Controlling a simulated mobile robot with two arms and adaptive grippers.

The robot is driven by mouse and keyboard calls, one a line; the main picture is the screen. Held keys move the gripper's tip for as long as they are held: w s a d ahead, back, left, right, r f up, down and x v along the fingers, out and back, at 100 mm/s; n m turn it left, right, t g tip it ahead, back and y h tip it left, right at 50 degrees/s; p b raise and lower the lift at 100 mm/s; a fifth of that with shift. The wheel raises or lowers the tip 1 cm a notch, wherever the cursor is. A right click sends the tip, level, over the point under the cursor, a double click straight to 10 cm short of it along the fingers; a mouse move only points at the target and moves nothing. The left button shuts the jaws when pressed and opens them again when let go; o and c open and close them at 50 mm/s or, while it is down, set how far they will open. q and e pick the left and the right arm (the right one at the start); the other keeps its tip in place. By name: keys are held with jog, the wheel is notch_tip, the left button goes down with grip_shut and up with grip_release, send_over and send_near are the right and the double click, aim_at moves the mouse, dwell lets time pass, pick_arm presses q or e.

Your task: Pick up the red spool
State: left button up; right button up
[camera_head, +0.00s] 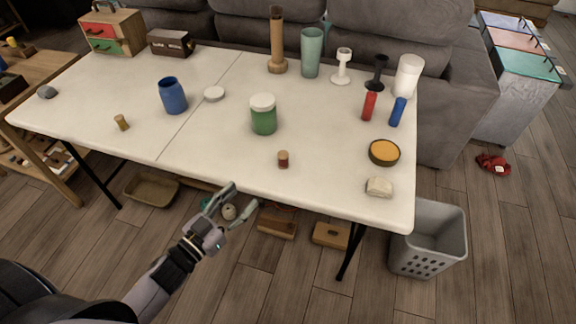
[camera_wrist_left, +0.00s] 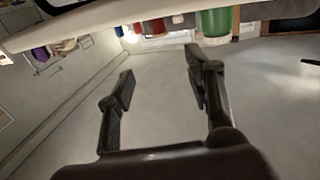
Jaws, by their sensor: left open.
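The red spool (camera_head: 283,160) is a small dark-red cylinder with a tan top. It stands upright near the front edge of the white table (camera_head: 225,165), in front of the green jar (camera_head: 263,119). My left gripper (camera_head: 240,200) is open and empty, just off the table's front edge, to the left of and nearer than the spool, not touching it. In the left wrist view the open fingers (camera_wrist_left: 157,70) have nothing between them. That view appears upside down, with the table edge along the top; a small red item beside the green jar (camera_wrist_left: 215,22) may be the spool. My right gripper is not in view.
A tan spool (camera_head: 121,122), blue jar (camera_head: 172,96), white lid (camera_head: 214,94), red cylinder (camera_head: 369,105), blue cylinder (camera_head: 397,112), orange-filled bowl (camera_head: 384,152) and pale block (camera_head: 379,187) share the table. A grey basket (camera_head: 430,240) stands right. The table around the spool is clear.

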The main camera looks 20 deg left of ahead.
pick_arm(q)
send_near(280, 159)
jog(key=x, duration=0.4)
jog(key=shift+w+a+p, duration=0.15)
jog(key=shift+w+p, duration=0.1)
jog(key=shift+p, duration=0.1)
jog(key=shift+w+d, duration=0.2)
jog(key=shift+w, duration=0.2)
jog(key=x, duration=0.5)
jog(key=shift+s+d, duration=0.1)
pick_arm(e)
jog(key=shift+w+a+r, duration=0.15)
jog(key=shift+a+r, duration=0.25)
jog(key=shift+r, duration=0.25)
pick_arm(q)
jog(key=shift+c, duration=0.3)
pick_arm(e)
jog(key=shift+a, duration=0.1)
pick_arm(q)
jog(key=shift+c, duration=1.3)
jog(key=c, duration=0.6)
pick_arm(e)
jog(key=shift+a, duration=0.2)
